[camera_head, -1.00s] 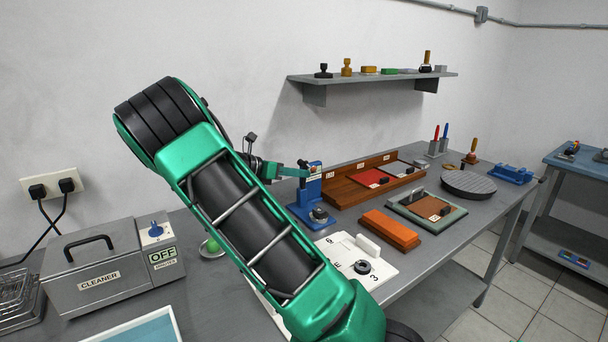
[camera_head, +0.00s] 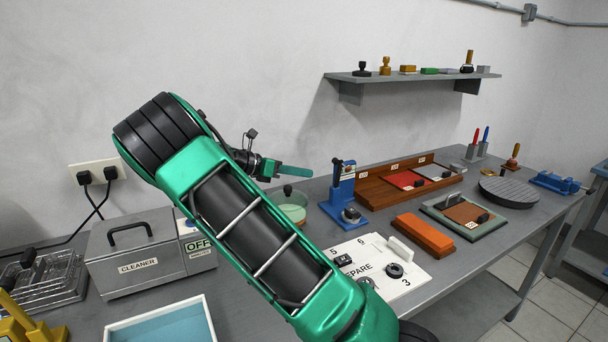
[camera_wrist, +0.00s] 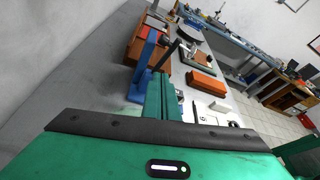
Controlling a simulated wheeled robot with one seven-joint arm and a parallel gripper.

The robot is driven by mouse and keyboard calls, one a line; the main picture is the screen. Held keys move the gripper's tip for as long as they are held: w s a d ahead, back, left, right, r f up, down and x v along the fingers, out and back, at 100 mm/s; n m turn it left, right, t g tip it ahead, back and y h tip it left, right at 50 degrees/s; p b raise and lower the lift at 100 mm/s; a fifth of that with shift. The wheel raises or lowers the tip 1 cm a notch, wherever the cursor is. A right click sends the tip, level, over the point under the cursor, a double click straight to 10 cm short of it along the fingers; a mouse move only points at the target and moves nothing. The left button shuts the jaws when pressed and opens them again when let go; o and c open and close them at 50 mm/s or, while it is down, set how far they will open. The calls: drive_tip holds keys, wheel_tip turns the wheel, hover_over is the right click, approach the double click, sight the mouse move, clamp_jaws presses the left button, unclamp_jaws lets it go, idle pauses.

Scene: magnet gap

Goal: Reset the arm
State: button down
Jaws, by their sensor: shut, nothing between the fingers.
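My gripper (camera_head: 296,171) is at the end of my green and black arm, above the back of the bench and left of the blue press-like stand (camera_head: 343,188). Its fingers are together with nothing between them. In the wrist view the shut green fingers (camera_wrist: 161,97) point toward the same blue stand (camera_wrist: 146,62). My arm crosses the middle of the head view and hides part of the bench behind it.
A white board (camera_head: 372,265) with dark parts lies right of my arm, with an orange block (camera_head: 424,235) beyond it. A grey cleaner box (camera_head: 136,256) and white-rimmed tray (camera_head: 160,331) stand at left. A shelf (camera_head: 412,77) hangs on the wall.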

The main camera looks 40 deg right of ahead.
drive_tip(key=shift+s, duration=0.1)
idle(0.5)
drive_tip(key=shift+s+d+m, duration=0.3)
drive_tip(key=s+d+f+m+y, duration=0.1)
drive_tip(key=s+f+m+y, duration=0.1)
drive_tip(key=s+m+y, duration=0.4)
drive_tip(key=s+d+f+m+y, duration=0.15)
drive_tip(key=s+m, duration=0.25)
drive_tip(key=s, duration=0.5)
drive_tip(key=s+a+f+m+t+y, duration=0.1)
drive_tip(key=s+a+m+t+y, duration=0.3)
drive_tip(key=s+a+m, duration=0.9)
drive_tip(key=s+a+y, duration=0.2)
drive_tip(key=s+a, duration=0.1)
drive_tip(key=s, duration=0.4)
drive_tip(key=shift+s+a+m, duration=0.15)
drive_tip(key=shift+s+m, duration=0.05)
drive_tip(key=shift+m, duration=0.2)
